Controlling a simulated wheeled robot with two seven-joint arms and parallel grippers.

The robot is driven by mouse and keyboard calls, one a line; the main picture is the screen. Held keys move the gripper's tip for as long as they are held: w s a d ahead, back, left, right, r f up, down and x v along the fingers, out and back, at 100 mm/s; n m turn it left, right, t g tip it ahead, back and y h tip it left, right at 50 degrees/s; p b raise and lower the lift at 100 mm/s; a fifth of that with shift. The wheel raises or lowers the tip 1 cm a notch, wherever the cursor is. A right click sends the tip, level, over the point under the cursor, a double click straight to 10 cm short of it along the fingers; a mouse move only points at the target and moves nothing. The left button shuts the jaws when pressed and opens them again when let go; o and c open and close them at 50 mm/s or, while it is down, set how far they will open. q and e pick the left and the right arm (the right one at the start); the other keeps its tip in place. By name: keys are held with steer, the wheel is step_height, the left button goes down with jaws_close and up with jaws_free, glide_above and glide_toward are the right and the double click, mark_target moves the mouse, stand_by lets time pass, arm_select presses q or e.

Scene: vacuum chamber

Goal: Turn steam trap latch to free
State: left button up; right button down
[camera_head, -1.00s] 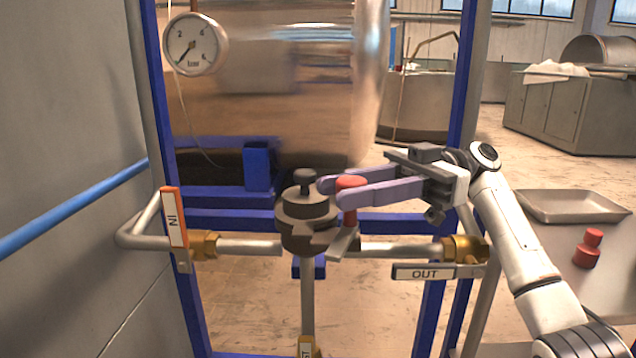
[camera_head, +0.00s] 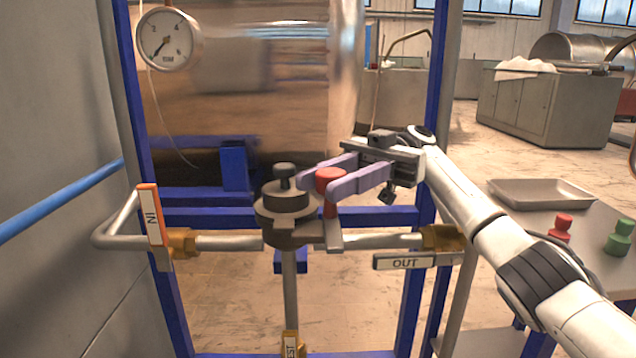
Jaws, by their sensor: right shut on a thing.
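The steam trap (camera_head: 286,222) is a dark round body on the pipe between the IN and OUT valves, with a black knob on top. Its latch (camera_head: 334,236) is a grey lever at the right side of the body, with an upright red knob (camera_head: 330,181) on it. My right gripper (camera_head: 318,184) comes in from the right, and its purple fingers are shut on the red knob, one on each side. The lower part of the knob shows below the fingers. My left gripper is not in view.
The IN handle (camera_head: 153,228) stands upright; the OUT handle (camera_head: 404,262) lies level. Blue frame posts (camera_head: 424,130) flank the trap. A table at right holds a metal tray (camera_head: 541,193), a red knobbed piece (camera_head: 561,228) and a green one (camera_head: 619,237). A pressure gauge (camera_head: 168,39) hangs upper left.

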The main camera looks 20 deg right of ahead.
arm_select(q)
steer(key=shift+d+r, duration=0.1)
arm_select(e)
steer(key=c, duration=1.3)
jaws_free()
step_height(320, 180, up, 9)
steer(key=p, duration=0.3)
steer(key=shift+r+p, duration=0.35)
steer(key=shift+r, duration=0.1)
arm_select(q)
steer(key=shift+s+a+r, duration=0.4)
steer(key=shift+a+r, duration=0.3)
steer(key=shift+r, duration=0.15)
